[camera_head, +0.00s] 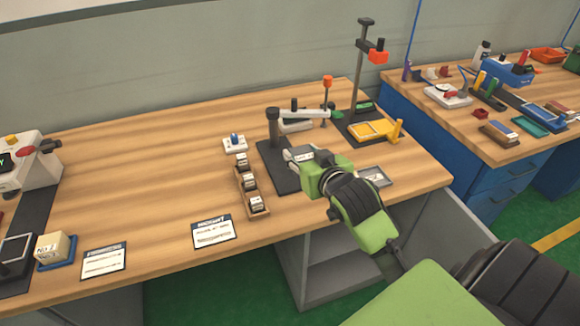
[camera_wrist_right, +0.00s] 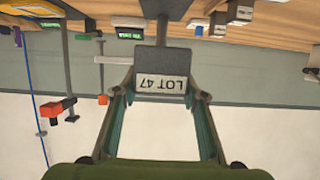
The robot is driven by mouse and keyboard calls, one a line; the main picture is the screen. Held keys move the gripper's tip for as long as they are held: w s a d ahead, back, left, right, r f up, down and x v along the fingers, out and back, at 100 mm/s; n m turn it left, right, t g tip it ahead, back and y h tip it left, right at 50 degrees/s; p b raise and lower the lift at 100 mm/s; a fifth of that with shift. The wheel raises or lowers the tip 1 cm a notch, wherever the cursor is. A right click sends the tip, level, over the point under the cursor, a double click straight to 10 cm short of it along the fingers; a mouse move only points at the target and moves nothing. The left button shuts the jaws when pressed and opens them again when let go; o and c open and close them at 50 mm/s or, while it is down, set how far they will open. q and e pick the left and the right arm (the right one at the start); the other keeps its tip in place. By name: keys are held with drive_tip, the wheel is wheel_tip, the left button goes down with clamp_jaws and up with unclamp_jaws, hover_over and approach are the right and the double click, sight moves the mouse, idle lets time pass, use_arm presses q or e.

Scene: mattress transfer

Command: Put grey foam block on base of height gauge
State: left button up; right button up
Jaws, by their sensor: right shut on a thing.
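My right gripper (camera_head: 308,160) is shut on a grey foam block (camera_wrist_right: 162,60) with a white "LOT 47" label, upside down in the right wrist view. In the head view the block (camera_head: 296,153) is small and partly hidden by the gripper. It is over or near a dark base plate (camera_head: 271,170) with a black post and pale horizontal arm; contact cannot be told. A tall stand with an orange slider (camera_head: 377,57), which looks like the height gauge, rises behind to the right. Its dark base (camera_head: 352,133) partly shows. My left gripper is not in view.
A wooden rack (camera_head: 247,188) of small labelled blocks and a white switch box (camera_head: 235,144) stand left of the dark plate. A grey tray (camera_head: 376,177) lies near my right wrist. The table's left middle is clear.

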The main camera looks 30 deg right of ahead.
drive_tip(key=w+f, duration=0.4)
drive_tip(key=w+d+f, duration=0.1)
drive_tip(key=w+f, duration=0.1)
drive_tip(key=shift+w+d+f, duration=0.1)
drive_tip(key=shift+w+f, duration=0.2)
drive_tip(key=shift+w, duration=0.05)
drive_tip(key=shift+w+f, duration=0.15)
drive_tip(key=shift+f, duration=1.5)
drive_tip(key=o, duration=0.6)
drive_tip(key=shift+f, duration=0.2)
drive_tip(key=o, duration=0.4)
drive_tip(key=shift+r, duration=0.15)
drive_tip(key=v, duration=1.2)
